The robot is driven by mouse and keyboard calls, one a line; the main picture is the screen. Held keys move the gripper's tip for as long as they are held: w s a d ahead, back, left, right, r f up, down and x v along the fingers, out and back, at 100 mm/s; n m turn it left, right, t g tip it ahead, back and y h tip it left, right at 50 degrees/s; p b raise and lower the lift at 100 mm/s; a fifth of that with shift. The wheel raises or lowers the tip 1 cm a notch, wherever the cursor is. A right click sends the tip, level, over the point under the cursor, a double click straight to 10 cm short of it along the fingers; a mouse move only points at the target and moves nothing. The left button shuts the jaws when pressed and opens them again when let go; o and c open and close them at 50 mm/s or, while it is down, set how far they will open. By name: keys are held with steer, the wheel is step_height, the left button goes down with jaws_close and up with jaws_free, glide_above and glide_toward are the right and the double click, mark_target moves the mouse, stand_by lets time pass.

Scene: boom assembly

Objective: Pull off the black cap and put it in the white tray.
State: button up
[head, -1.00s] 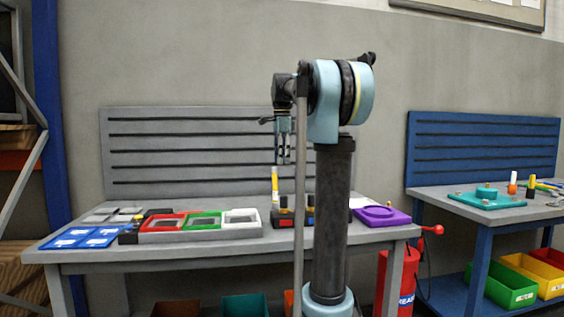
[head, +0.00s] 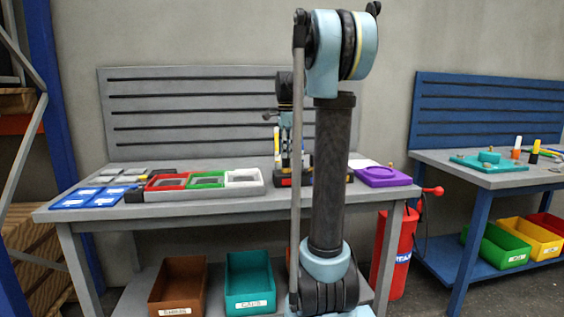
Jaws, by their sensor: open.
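My gripper (head: 287,158) points down, low over the grey table, beside an upright yellow piece (head: 276,141). The jaws look open, but my own arm hides part of this area. I cannot make out the black cap as a separate thing here. The white tray (head: 243,187) is the rightmost of three coloured trays, left of the block.
The red tray (head: 151,186) and green tray (head: 191,185) are left of the white one. Blue trays (head: 72,199) lie at the table's left end. A purple fixture (head: 382,182) is at the right. A grey slotted panel (head: 190,112) stands behind the table.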

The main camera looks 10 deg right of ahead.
mark_target(286, 161)
steer(key=shift+f, duration=2)
jaws_close()
